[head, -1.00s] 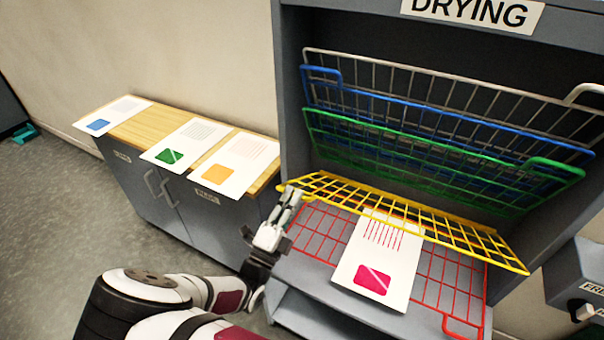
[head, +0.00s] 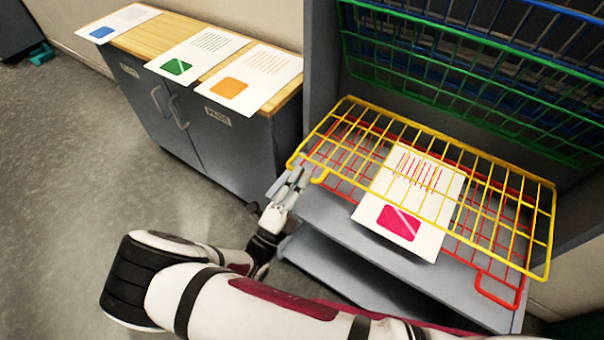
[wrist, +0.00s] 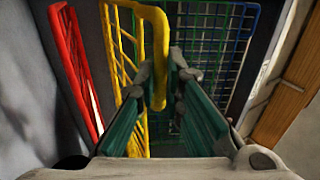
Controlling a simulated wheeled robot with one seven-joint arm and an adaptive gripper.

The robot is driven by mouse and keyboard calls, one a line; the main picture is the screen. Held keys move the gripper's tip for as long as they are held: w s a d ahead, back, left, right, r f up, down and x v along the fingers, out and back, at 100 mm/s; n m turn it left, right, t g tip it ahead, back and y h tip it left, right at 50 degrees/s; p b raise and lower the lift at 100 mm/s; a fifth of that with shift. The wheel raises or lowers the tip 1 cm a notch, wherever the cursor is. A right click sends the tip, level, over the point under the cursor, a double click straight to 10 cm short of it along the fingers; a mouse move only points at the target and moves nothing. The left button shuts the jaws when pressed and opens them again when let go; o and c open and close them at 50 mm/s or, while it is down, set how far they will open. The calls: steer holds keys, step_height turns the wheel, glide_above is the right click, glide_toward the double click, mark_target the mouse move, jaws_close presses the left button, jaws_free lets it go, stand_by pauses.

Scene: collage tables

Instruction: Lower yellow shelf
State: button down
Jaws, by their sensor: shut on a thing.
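The yellow wire shelf (head: 503,198) lies close to level in the rack, just above the red shelf (head: 497,290). My gripper (head: 296,178) is at the yellow shelf's front left corner. In the wrist view the yellow shelf's bent handle (wrist: 160,50) sits between the fingers of my gripper (wrist: 172,75), which are shut on it. A white sheet with a pink square (head: 398,222) lies on the red shelf and shows through the yellow wires. Whether the yellow shelf rests on its support cannot be told.
The green shelf (head: 470,112) and blue shelf (head: 450,38) are tilted up at the back. A wood-topped cabinet (head: 150,38) stands to the left, with sheets bearing blue, green and orange squares (head: 228,87). The floor (head: 90,180) at left is clear.

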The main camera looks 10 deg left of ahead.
steer(key=shift+w+d+f, duration=0.1)
steer(key=shift+f, duration=0.65)
steer(key=c, duration=2)
jaws_free()
steer(key=shift+f, duration=0.1)
steer(key=v, duration=1.1)
steer(key=shift+s+a, duration=0.25)
steer(key=shift+s, duration=0.15)
